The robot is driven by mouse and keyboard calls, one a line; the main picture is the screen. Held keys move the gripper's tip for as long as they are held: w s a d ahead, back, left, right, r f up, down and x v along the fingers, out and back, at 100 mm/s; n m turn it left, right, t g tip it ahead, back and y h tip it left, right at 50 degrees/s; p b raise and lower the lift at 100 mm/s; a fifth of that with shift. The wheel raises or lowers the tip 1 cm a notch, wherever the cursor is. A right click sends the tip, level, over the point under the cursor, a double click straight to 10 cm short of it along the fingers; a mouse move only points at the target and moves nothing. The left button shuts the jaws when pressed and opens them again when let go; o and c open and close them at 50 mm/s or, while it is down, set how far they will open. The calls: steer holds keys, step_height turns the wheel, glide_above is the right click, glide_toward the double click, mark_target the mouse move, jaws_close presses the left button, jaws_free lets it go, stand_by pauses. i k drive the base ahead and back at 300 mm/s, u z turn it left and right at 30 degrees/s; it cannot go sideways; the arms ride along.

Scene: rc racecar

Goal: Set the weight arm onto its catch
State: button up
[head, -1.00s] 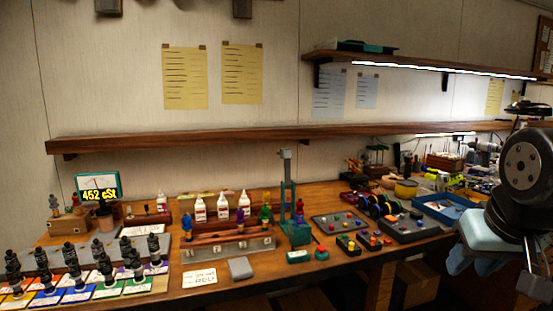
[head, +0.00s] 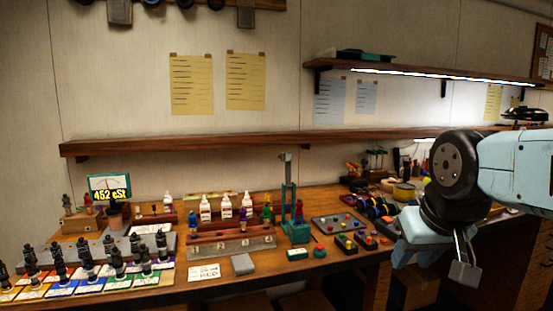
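A green upright stand (head: 288,205) with a grey head at its top stands on the bench right of the middle. It looks like the device that carries the weight arm, but the arm and its catch are too small to tell apart. My gripper (head: 465,266) hangs in front of the bench at the lower right, well apart from the stand. One grey finger shows clearly; the gap between the fingers is not readable. I see nothing held.
A wooden rack with numbered slots (head: 231,245) and white bottles (head: 205,209) stand left of the stand. A grey block (head: 243,264) lies at the bench's front edge. Button boxes (head: 346,243) are right of it. Shelf (head: 230,143) runs above.

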mark_target(286, 157)
steer(key=u, duration=0.1)
steer(key=i, duration=1)
steer(key=z, duration=0.1)
